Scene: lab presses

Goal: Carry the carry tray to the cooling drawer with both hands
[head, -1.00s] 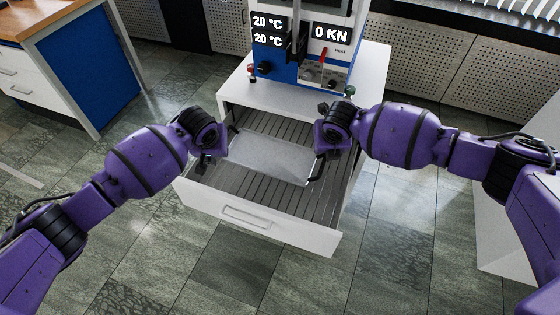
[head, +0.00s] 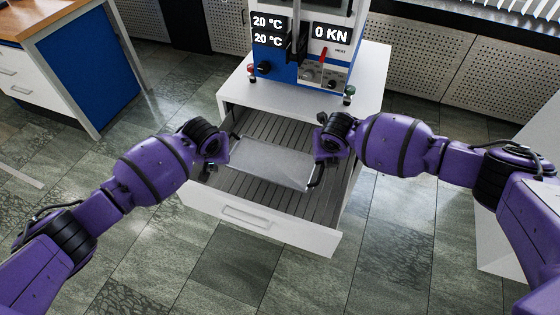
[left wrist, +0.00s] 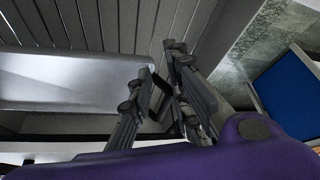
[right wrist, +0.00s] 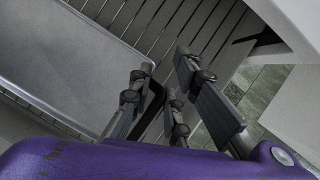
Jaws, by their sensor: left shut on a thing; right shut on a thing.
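The grey carry tray (head: 272,163) is over the slatted floor of the open cooling drawer (head: 265,218). I cannot tell whether it touches the floor. The tray also shows in the left wrist view (left wrist: 70,82) and the right wrist view (right wrist: 75,62). My left gripper (head: 208,168) is at the tray's left end, shut on it, with a dark handle between its fingers in the left wrist view (left wrist: 160,95). My right gripper (head: 319,168) is shut on the dark handle at the right end, also seen in the right wrist view (right wrist: 160,98). My wrists partly hide both grips.
The press (head: 300,55) with its temperature and force displays stands on the white cabinet (head: 370,85) behind the drawer. A blue and white bench (head: 100,75) is at the left. Tiled floor (head: 230,270) in front of the drawer is clear.

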